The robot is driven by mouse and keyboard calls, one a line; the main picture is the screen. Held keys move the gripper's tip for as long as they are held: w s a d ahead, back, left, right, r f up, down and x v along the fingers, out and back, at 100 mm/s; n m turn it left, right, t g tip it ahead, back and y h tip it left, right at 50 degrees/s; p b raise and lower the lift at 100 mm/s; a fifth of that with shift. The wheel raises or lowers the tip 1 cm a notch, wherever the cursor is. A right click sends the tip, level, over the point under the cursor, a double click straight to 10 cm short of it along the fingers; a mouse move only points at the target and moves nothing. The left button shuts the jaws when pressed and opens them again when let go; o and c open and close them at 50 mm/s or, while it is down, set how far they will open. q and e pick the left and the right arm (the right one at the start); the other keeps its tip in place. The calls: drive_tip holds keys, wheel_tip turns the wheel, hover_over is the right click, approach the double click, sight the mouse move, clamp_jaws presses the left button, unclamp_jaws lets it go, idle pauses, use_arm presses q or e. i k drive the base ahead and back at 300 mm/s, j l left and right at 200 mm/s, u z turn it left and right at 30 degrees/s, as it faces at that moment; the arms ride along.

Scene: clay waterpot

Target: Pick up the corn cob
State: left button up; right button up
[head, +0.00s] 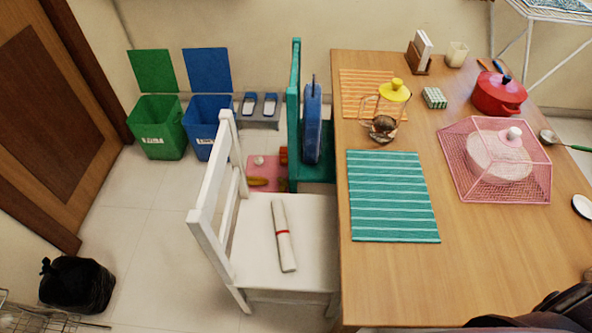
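A small, long yellow-brown thing (258,181) lies on a pink mat (263,203) on the floor, seen past the white chair's back. It may be the corn cob, but it is too small and partly covered to be sure. No other thing that looks like a corn cob shows clearly. Neither of my grippers can be made out. A dark shape at the lower right corner is cut off by the frame.
A white chair (285,225) holding a rolled paper (284,236) and a teal chair (294,110) stand left of the wooden table (400,290). Green (159,130) and blue bins (205,122) stand by the wall. A black bag (77,284) lies lower left.

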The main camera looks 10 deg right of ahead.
sight(252, 180)
drive_tip(key=i+j+z, duration=0.1)
drive_tip(key=j+z, duration=0.15)
drive_tip(key=j, duration=0.35)
drive_tip(key=j+z, duration=0.25)
drive_tip(key=j, duration=0.35)
drive_tip(key=i+j+z, duration=0.2)
drive_tip(key=j, duration=0.15)
drive_tip(key=j+z, duration=0.2)
drive_tip(key=j, duration=0.2)
drive_tip(key=i+j+z, duration=0.2)
drive_tip(key=j, duration=0.2)
drive_tip(key=j+z, duration=0.2)
drive_tip(key=j, duration=0.2)
drive_tip(key=i+j+z, duration=0.35)
drive_tip(key=j, duration=0.2)
drive_tip(key=i+j+z, duration=0.3)
drive_tip(key=j, duration=0.4)
drive_tip(key=i+j+z, duration=0.15)
drive_tip(key=i+j, duration=0.1)
drive_tip(key=j, duration=0.1)
